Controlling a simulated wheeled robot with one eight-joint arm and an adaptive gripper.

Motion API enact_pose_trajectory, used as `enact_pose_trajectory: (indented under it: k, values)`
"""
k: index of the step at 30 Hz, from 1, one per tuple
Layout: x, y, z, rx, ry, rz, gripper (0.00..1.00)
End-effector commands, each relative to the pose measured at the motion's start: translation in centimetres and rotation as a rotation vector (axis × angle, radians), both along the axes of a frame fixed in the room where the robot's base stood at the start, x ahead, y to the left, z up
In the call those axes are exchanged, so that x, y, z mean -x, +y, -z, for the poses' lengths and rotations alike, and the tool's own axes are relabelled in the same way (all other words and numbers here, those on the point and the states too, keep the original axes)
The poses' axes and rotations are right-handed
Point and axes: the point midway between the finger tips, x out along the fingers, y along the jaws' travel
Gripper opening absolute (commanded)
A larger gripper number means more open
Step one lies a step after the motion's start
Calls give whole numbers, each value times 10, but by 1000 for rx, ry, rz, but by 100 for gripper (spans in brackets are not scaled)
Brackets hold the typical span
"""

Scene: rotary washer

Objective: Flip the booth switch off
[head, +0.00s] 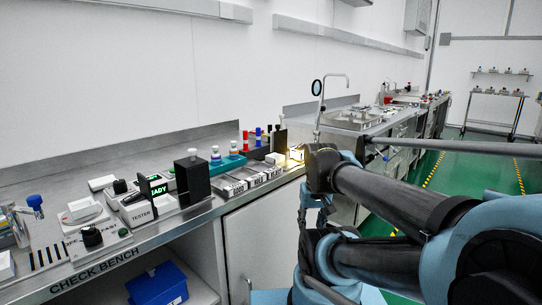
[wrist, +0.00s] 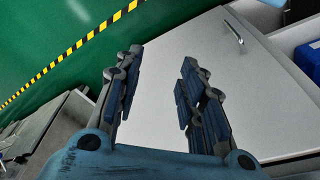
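I cannot make out a booth switch for sure in either view. A small warm light (head: 297,153) glows on the bench behind my arm's end, beside dark upright parts, and my arm partly hides this area.
A tester (head: 140,210) with a green display and a device with a black knob (head: 92,237) stand at the near left. Grey trays (head: 230,187) line the front edge. A blue bin (head: 157,285) sits under the bench. Green floor lies open on the right.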

Motion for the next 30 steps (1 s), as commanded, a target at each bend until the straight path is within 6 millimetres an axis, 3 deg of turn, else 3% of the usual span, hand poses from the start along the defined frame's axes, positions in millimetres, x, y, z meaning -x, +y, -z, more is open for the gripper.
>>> enact_pose_trajectory:
  k: [15,30]
  values:
    - [-121,-4,-163,-44,67,291,40]
    - [-257,-13,-283,-71,134,595,40]
